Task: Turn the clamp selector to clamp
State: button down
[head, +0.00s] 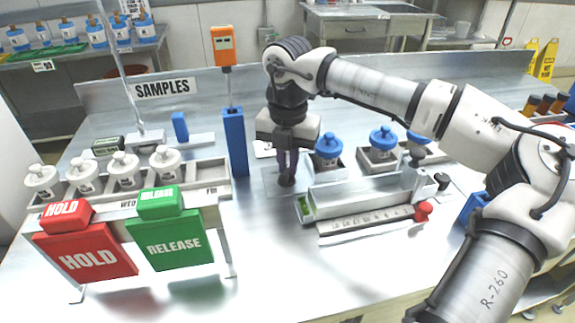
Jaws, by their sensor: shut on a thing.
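My gripper (287,168) points straight down over a small metal plate (271,188) left of the middle of the bench. Its dark fingers are shut on a small dark knob (287,181) that stands on this plate. The fingers hide much of the knob, so I cannot read its position or any clamp marking, and cannot confirm that it is the clamp selector. Just to the right is a metal fixture (350,197) with a green window at its left end, a scale strip (365,220) along its front and a red knob (423,209) at the right.
Blue-lidded jars (328,147) stand behind the fixture. A blue post (236,140) with an orange device (223,45) above it stands left of my gripper. Red HOLD (85,250) and green RELEASE (169,242) signs and white-lidded jars (122,170) are at the left. The front bench is clear.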

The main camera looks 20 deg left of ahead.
aim_at(288, 167)
dwell(0.5)
jog(key=c, duration=1.5)
grip_release()
jog(key=shift+r, duration=0.1)
notch_tip(288, 167, up, 14)
jog(key=shift+f+b, duration=0.15)
jog(key=shift+b, duration=0.15)
